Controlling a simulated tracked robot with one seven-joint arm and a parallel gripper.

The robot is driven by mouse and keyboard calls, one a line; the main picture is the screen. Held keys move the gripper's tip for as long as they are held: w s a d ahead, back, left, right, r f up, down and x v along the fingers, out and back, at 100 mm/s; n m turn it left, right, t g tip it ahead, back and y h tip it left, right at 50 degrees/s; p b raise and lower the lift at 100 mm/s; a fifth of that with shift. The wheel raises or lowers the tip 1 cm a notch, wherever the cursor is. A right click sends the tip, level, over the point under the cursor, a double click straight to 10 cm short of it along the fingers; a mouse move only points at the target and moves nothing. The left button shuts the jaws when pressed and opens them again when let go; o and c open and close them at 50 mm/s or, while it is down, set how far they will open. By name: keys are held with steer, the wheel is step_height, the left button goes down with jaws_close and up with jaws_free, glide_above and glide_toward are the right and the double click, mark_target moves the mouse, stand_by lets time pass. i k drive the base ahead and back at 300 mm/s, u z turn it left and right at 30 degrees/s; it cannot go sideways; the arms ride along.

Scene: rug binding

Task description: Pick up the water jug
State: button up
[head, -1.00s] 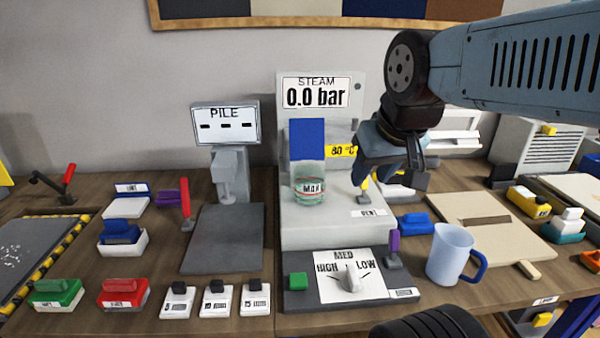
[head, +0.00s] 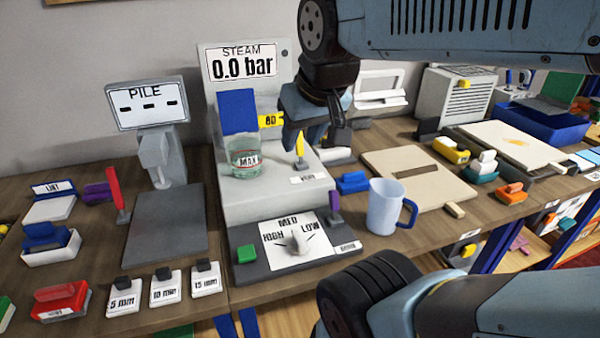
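The water jug (head: 384,208) is a pale blue, translucent jug with a darker blue handle on its right side. It stands upright on the wooden bench, right of the dial panel and in front of the beige board. My gripper (head: 316,140) hangs in front of the steam unit, up and to the left of the jug and apart from it. Its two fingers look spread, with nothing seen held between them. The fingertips are partly hard to make out against the unit.
The steam unit (head: 240,202) with a glass tank (head: 246,160) and a yellow lever (head: 300,150) stands behind and left of the jug. A purple lever (head: 334,206) and a blue block (head: 352,182) are close by. The beige board (head: 420,180) lies behind.

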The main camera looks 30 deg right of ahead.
mark_target(392, 211)
steer(key=u, duration=1.5)
steer(key=k, duration=1.7)
steer(key=z, duration=0.15)
